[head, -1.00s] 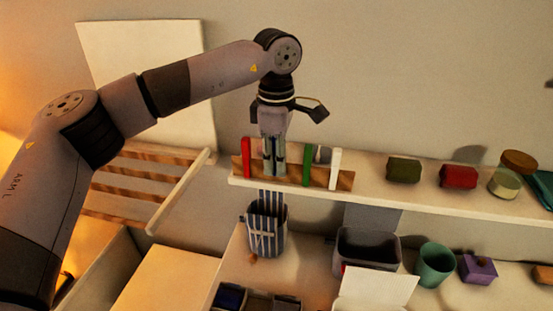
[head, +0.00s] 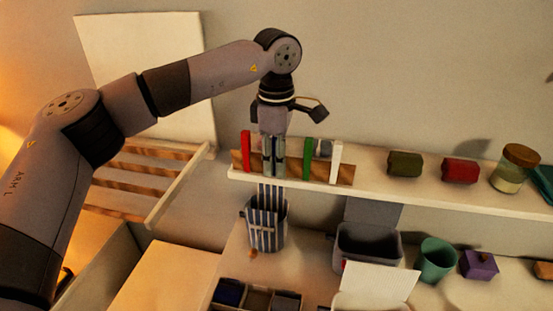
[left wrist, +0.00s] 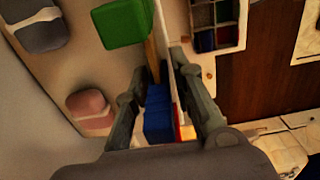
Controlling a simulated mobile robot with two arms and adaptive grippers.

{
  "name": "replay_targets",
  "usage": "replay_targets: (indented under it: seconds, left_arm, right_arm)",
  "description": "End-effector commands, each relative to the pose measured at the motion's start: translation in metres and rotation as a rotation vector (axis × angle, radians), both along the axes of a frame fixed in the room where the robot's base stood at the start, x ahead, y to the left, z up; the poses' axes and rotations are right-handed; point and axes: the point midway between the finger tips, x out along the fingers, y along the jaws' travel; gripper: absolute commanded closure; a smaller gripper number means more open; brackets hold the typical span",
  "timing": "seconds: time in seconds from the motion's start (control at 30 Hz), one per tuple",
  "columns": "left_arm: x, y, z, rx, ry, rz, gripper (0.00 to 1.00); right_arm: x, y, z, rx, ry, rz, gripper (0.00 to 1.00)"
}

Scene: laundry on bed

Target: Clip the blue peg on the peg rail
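The wooden peg rail (head: 345,175) stands on the pale shelf with a red peg (head: 246,151), a green peg (head: 307,158) and a white peg (head: 336,162) on it. My left gripper (head: 274,168) points down between the red and green pegs. Its fingers are closed about the blue peg (left wrist: 157,115), which shows between them in the left wrist view. In the head view the blue peg is only a thin dark blue strip, mostly hidden by the fingers. The fingertips are at rail height; I cannot tell whether the peg grips the rail. My right gripper is out of view.
The shelf (head: 430,195) also holds a dark green block (head: 405,164), a red block (head: 460,171) and a lidded jar (head: 508,180). Below are a striped container (head: 265,230), a grey bin (head: 368,248), a teal cup (head: 436,260) and a purple box (head: 479,264).

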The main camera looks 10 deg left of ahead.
Motion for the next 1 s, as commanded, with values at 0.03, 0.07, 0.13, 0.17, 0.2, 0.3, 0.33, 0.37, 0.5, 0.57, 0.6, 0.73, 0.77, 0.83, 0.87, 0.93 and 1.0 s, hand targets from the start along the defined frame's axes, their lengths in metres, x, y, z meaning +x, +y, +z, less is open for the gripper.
replay_targets:
  seconds: [0.03,0.07,0.13,0.17,0.2,0.3,0.33,0.37,0.5,0.57,0.6,0.73,0.77,0.83,0.87,0.93,1.0]
  left_arm:
    - [0.0,0.0,0.0,0.0,0.0,0.0,0.72]
    - [0.0,0.0,0.0,0.0,0.0,0.0,0.7]
    - [0.0,0.0,0.0,0.0,0.0,0.0,0.65]
    - [0.0,0.0,0.0,0.0,0.0,0.0,0.63]
    - [0.0,0.0,0.0,0.0,0.0,0.0,0.62]
    - [0.0,0.0,0.0,0.0,0.0,0.0,0.62]
    - [0.0,0.0,0.0,0.0,0.0,0.0,0.62]
    - [0.0,0.0,0.0,0.0,0.0,0.0,0.62]
    - [0.0,0.0,0.003,0.0,-0.001,0.0,0.62]
    - [0.0,0.0,0.008,-0.001,-0.002,0.0,0.62]
    - [0.001,-0.001,0.013,-0.002,-0.003,0.0,0.62]
    - [0.001,0.0,0.037,-0.001,-0.004,0.001,0.62]
    - [0.001,0.0,0.043,-0.001,-0.004,0.002,0.62]
    - [0.001,-0.001,0.059,-0.001,-0.004,0.001,0.62]
    - [0.0,-0.001,0.066,-0.002,-0.003,0.0,0.62]
    - [0.001,-0.001,0.08,-0.001,-0.003,0.001,0.62]
    - [0.0,-0.001,0.093,-0.001,-0.002,0.001,0.62]
  right_arm:
    - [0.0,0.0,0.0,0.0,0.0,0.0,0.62]
    - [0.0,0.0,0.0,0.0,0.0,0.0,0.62]
    - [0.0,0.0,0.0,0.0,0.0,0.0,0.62]
    - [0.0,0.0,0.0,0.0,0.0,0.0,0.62]
    - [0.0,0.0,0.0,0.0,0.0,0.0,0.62]
    - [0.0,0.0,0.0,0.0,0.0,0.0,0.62]
    - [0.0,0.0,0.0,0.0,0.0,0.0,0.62]
    - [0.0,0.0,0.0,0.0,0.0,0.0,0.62]
    - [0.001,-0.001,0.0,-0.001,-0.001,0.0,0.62]
    - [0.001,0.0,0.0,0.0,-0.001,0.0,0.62]
    - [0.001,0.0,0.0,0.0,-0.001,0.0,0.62]
    - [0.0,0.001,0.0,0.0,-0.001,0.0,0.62]
    - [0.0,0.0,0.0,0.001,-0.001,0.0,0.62]
    - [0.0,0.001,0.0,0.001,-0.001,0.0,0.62]
    - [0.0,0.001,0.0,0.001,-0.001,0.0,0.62]
    - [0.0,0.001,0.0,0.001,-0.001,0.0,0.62]
    - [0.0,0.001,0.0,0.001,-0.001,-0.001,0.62]
